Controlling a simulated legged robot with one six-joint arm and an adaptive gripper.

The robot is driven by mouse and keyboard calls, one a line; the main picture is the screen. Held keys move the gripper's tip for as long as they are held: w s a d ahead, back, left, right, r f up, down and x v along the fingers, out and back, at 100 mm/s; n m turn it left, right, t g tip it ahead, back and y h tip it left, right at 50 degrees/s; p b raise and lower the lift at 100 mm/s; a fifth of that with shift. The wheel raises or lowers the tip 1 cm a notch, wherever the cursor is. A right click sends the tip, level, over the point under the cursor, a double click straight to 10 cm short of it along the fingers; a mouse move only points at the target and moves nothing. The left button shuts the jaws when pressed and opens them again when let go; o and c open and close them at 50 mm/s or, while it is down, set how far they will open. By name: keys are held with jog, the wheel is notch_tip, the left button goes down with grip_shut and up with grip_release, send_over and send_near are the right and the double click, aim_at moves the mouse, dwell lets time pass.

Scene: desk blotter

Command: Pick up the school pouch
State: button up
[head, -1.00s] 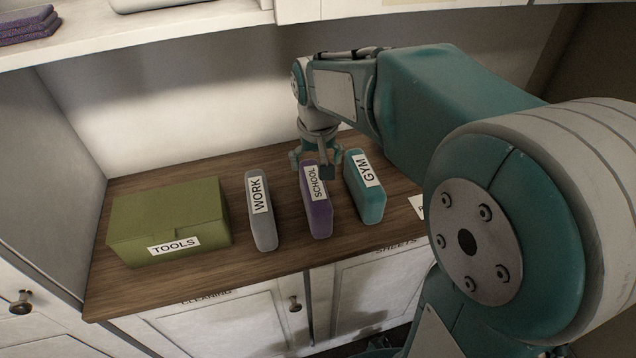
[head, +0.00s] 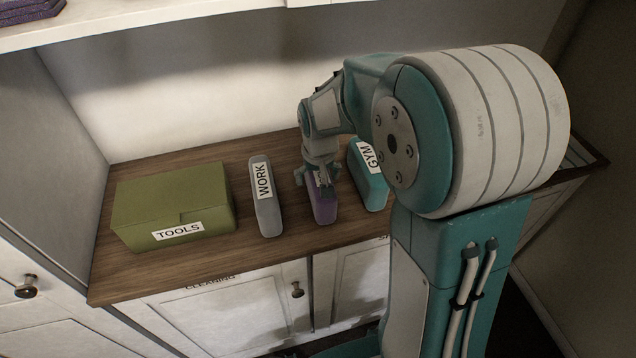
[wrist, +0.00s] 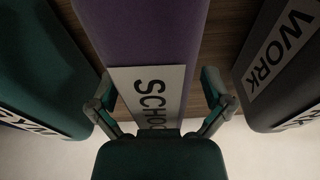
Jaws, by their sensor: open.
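The school pouch (head: 323,206) is purple and stands upright on the wooden counter, between the grey WORK pouch and the teal GYM pouch. My gripper (head: 318,182) is over its top and hides most of its label in the head view. In the wrist view the pouch (wrist: 145,35) shows its white label, reading "SCHO" before my gripper covers the rest. My gripper's open fingers (wrist: 160,100) lie on either side of the label, with the pouch between them. I cannot tell whether they touch it.
The grey WORK pouch (head: 267,207) stands close on the left, and the teal GYM pouch (head: 371,186) close on the right. A green TOOLS box (head: 172,203) sits further left. A shelf (head: 190,15) overhangs the back. Bare counter (head: 150,262) lies in front.

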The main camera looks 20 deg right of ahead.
jog(key=shift+d, duration=0.2)
jog(key=c, duration=1.3)
